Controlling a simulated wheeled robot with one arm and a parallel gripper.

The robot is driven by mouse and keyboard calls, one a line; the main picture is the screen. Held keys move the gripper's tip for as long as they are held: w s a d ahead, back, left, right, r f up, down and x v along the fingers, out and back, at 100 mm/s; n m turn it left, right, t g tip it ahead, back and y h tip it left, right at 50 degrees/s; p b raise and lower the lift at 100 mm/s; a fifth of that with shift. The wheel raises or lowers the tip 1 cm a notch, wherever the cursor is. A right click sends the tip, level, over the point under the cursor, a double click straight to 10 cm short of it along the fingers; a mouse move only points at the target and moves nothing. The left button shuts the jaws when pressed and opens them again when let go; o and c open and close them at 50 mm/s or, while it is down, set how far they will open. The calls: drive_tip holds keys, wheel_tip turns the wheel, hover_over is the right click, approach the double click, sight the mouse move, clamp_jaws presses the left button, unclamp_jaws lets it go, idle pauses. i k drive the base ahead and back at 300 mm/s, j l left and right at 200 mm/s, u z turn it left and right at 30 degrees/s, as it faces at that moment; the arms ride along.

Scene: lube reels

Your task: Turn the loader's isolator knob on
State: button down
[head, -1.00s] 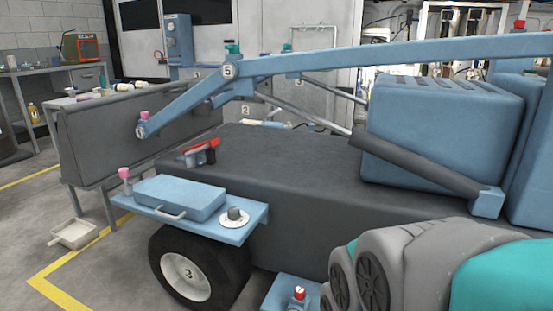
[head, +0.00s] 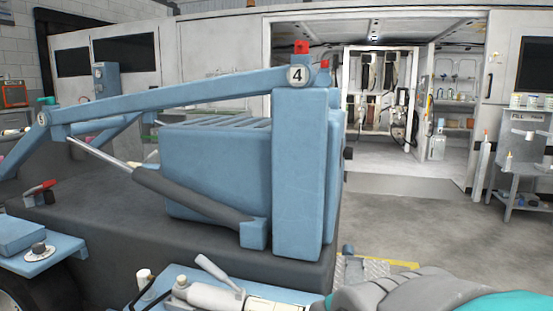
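The blue loader (head: 300,185) stands across the left and middle of the head view, with a lift arm, a boxy engine cover and a tall rear post marked 4. A round dark knob on a pale disc (head: 39,250) sits on the blue side ledge at the lower left; it may be the isolator, but its label and setting are too small to read. A small dark round part (head: 348,153) juts from the loader's rear edge, seen edge-on. My grey and teal arm crosses the bottom right; my gripper is out of view.
A red-handled part (head: 40,192) lies on the loader's dark body. Open floor (head: 425,215) lies right of the loader, before an open service bay. A small stand (head: 520,165) is at far right.

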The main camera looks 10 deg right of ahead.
sight(347, 153)
drive_tip(key=i+l, duration=0.1)
drive_tip(key=l, duration=0.7)
drive_tip(key=i+l, duration=0.15)
drive_tip(key=l, duration=0.3)
drive_tip(key=i+l, duration=0.1)
drive_tip(key=l, duration=0.3)
